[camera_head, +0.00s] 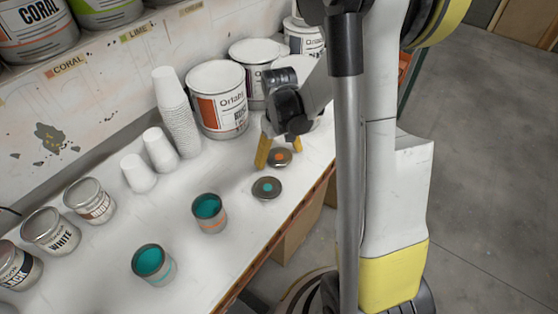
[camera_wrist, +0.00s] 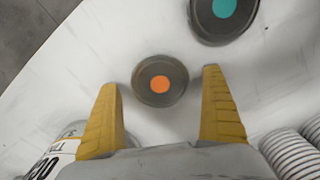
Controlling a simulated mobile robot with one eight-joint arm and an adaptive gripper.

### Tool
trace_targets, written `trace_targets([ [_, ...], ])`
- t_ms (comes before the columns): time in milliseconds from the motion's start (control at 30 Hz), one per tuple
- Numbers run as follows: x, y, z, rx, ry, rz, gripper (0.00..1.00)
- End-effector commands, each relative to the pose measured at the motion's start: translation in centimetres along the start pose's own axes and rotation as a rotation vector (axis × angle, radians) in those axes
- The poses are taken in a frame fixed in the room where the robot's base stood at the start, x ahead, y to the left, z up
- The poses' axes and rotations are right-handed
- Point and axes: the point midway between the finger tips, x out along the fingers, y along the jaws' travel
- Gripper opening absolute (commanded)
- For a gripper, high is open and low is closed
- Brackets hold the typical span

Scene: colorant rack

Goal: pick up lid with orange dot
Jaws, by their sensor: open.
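The lid with the orange dot (camera_head: 280,158) is a dark round lid lying flat on the white counter. In the wrist view the orange-dot lid (camera_wrist: 159,82) sits centrally, just beyond and between my fingertips. My gripper (camera_head: 280,153) is open, with yellow fingers pointing down at the counter. In the wrist view my gripper (camera_wrist: 163,80) shows its fingers spread wider than the lid, with nothing held. A second dark lid with a teal dot (camera_head: 267,188) lies nearer the counter's front edge; the teal-dot lid also shows at the top of the wrist view (camera_wrist: 223,15).
Two open cans of teal paint (camera_head: 209,213) (camera_head: 153,264) stand toward the front. Stacked white cups (camera_head: 176,112) and large white paint buckets (camera_head: 218,98) stand behind. Small labelled cans (camera_head: 90,201) line the left. The counter's front edge drops to the floor at right.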

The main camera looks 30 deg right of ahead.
Motion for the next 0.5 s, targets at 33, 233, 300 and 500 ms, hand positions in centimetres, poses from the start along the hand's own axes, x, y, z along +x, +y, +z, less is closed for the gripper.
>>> trace_targets([
  [33, 0.16, 0.00, -0.01, 0.000, 0.000, 0.000, 0.96],
  [233, 0.06, 0.00, 0.00, 0.000, 0.000, 0.000, 0.90],
  [300, 0.06, 0.00, 0.00, 0.000, 0.000, 0.000, 0.69],
  [500, 0.05, 0.00, 0.00, 0.000, 0.000, 0.000, 0.56],
])
